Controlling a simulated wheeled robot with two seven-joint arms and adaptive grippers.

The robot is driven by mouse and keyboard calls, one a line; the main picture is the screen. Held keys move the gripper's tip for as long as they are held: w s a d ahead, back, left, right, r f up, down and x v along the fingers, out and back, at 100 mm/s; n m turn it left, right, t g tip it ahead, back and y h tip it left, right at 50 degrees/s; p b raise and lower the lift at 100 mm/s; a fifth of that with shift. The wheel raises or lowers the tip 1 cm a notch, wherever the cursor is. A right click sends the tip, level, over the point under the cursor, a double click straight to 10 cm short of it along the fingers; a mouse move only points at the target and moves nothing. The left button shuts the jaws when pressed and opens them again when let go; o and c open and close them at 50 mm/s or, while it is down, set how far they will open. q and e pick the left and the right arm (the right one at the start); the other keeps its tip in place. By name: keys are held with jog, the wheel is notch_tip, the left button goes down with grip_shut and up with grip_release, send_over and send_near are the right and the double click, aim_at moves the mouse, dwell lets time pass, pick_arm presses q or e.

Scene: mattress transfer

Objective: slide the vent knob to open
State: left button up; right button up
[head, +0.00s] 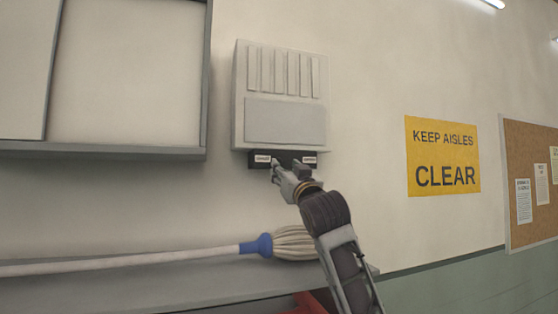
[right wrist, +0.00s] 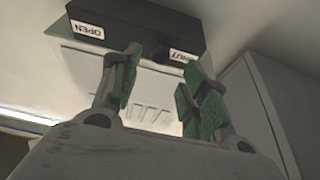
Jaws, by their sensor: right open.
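The vent (head: 285,120) is a pale wall box with upright slats and a flat lower panel. A black bar (head: 287,154) runs under it with a white label near each end. In the right wrist view the black bar (right wrist: 140,22) shows an OPEN label at left and a partly covered label, seemingly SHUT, at right. A small dark nub (right wrist: 160,52), perhaps the knob, shows at the bar's edge near the right label. My right gripper (head: 282,167) is open just below the bar, its fingertips (right wrist: 163,62) on either side of the nub. I cannot tell whether they touch it. My left gripper is out of view.
A mop (head: 290,243) with a blue collar lies on a grey ledge (head: 200,280) below. A grey-framed board (head: 125,75) hangs at left. A yellow sign (head: 442,157) and a cork board (head: 530,220) are at right. The wall between vent and sign is clear.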

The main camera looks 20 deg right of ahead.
jog(key=p+x, duration=0.2)
jog(key=x, duration=0.4)
jog(key=shift+w+r, duration=0.15)
jog(key=shift+w, duration=0.1)
grip_shut()
dwell(0.4)
